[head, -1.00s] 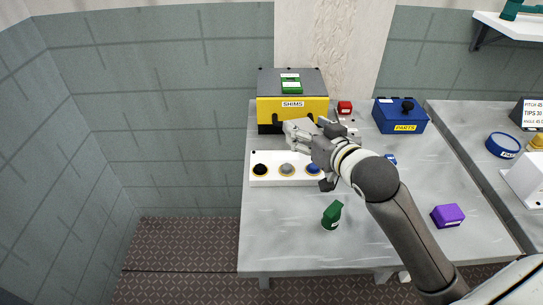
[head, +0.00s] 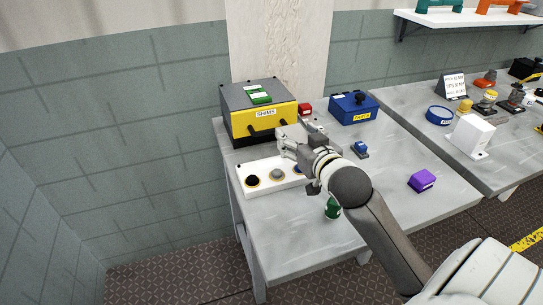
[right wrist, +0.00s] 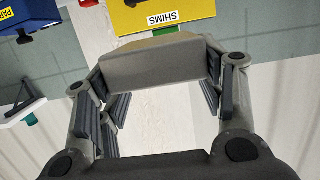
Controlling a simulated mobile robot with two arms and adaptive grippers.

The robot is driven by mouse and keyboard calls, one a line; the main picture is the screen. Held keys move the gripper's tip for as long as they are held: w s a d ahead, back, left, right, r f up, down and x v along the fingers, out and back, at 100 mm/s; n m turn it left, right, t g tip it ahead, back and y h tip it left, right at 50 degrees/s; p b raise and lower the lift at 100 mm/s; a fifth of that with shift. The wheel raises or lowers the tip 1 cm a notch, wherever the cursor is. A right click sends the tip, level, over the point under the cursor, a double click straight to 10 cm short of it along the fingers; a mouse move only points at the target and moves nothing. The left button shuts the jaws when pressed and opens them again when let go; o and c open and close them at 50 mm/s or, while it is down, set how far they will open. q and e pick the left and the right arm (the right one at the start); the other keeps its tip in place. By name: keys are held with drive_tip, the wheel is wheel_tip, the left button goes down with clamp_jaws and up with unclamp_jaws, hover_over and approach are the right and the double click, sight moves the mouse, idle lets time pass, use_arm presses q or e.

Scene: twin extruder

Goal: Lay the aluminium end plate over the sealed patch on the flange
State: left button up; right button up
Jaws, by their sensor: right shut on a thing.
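My right gripper (head: 297,138) is above the back of the left table, in front of the yellow shims box. In the right wrist view, a flat grey piece (right wrist: 155,68), which looks like the aluminium end plate, spans the space between the fingers of my right gripper (right wrist: 157,80). The gripper is shut on it. In the head view the piece is mostly hidden by the gripper. I cannot make out the flange or a sealed patch in either view. My left gripper is not in view.
The yellow shims box (head: 266,121) stands behind a white block (head: 262,187) with round coloured tops. A blue parts box (head: 353,108), a small blue item (head: 360,149), a purple box (head: 422,180) and a green item (head: 332,209) are on the table. Its front left is clear.

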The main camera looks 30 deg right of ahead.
drive_tip(key=w, duration=0.2)
drive_tip(key=w+f, duration=0.1)
drive_tip(key=w, duration=0.1)
drive_tip(key=shift+a+f, duration=0.2)
drive_tip(key=w+f, duration=0.1)
drive_tip(key=f, duration=0.1)
drive_tip(key=w+f, duration=0.4)
drive_tip(key=shift+w+a+f, duration=0.1)
drive_tip(key=shift+w+a, duration=0.15)
drive_tip(key=shift+a, duration=0.05)
wheel_tip(320, 180, down, 3)
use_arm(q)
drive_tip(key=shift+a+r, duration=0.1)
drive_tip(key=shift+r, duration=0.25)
use_arm(e)
drive_tip(key=shift+f, duration=0.15)
drive_tip(key=shift+f, duration=0.25)
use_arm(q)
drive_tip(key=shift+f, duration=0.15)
use_arm(e)
drive_tip(key=o, duration=1.4)
drive_tip(key=shift+s, duration=0.1)
